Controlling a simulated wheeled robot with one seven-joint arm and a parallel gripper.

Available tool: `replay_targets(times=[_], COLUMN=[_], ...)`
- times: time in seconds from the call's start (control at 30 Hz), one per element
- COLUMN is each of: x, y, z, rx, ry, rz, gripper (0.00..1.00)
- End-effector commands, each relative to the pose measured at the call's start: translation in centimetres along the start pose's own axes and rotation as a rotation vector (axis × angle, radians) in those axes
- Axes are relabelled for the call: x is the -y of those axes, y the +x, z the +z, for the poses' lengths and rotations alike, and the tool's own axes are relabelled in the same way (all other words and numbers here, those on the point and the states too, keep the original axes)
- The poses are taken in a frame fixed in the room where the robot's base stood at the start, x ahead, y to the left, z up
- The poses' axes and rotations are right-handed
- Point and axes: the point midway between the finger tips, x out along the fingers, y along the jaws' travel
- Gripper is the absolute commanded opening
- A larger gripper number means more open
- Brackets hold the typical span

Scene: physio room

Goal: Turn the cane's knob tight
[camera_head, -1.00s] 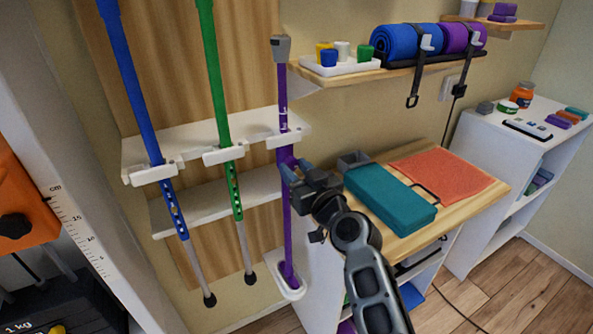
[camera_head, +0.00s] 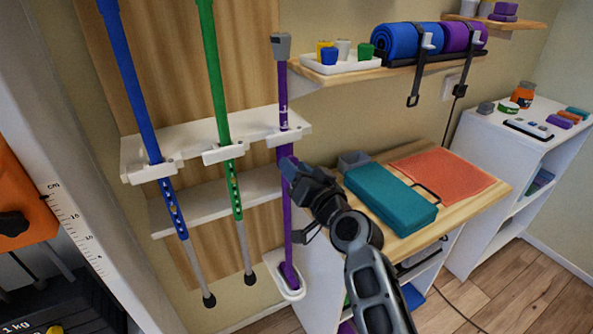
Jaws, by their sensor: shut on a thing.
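The purple cane (camera_head: 287,222) stands upright in the rack, with a grey top (camera_head: 281,46) and its foot in a white cup (camera_head: 289,289). A white clip holds it at the upper shelf. My gripper (camera_head: 288,168) is at the cane's shaft just below that shelf, coming from the right, and is shut. The knob is hidden behind or between the fingers, so I cannot see its angle or how tight it sits.
A blue cane (camera_head: 136,90) and a green cane (camera_head: 217,80) stand in the rack to the left. A wooden bench top (camera_head: 480,206) with a teal case (camera_head: 391,197) and an orange cloth (camera_head: 441,176) lies right of my gripper. A shelf (camera_head: 372,77) with cups and rolled mats is above.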

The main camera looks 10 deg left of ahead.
Motion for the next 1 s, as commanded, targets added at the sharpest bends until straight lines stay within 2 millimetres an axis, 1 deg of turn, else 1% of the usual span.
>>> replay_targets(times=[1.0], x=[0.24], y=[-0.01], z=[-0.15], rx=[0.001], ry=[0.966], rz=[0.001], gripper=[0.06])
